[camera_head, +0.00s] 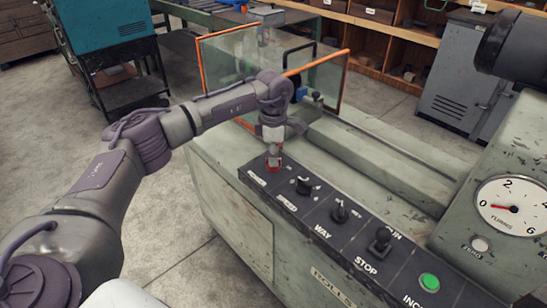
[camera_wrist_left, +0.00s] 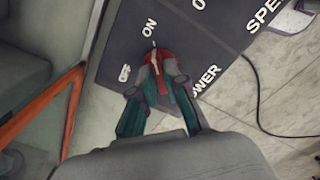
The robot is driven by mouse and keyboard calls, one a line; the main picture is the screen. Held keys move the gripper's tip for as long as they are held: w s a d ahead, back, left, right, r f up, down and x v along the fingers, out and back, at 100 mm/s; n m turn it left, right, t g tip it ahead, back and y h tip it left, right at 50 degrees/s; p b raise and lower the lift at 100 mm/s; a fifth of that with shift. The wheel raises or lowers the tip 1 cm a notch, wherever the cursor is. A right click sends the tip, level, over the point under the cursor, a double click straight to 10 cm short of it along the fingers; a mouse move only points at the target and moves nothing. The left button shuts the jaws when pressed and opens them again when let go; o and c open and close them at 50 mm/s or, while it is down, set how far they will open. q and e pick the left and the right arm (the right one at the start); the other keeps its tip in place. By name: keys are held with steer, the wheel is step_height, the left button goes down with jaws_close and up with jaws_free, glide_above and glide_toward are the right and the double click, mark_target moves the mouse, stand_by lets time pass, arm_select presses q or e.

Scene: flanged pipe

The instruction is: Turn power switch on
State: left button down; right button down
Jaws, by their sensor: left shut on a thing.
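The red power switch (camera_head: 274,165) sits at the far left end of the dark control panel (camera_head: 318,212). My left gripper (camera_head: 273,152) reaches down onto it from above and is shut on it. In the left wrist view, the red switch (camera_wrist_left: 155,60) shows between and beyond the fingertips of the left gripper (camera_wrist_left: 160,88). The labels ON, OFF and POWER are printed around it. The fingers hide part of the switch, and I cannot tell for sure which label it points to. My right gripper is not in view.
Black knobs (camera_head: 340,211) for speed, way and stop and a green button (camera_head: 429,283) line the panel. A clear guard with an orange frame (camera_head: 347,78) stands behind the gripper. A gauge (camera_head: 512,206) is at right. Open floor lies left of the machine.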

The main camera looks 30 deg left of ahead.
arm_select(q)
steer(key=shift+r+m, duration=0.1)
steer(key=shift+m, duration=0.2)
steer(key=c, duration=1.2)
jaws_free()
step_height(320, 180, up, 12)
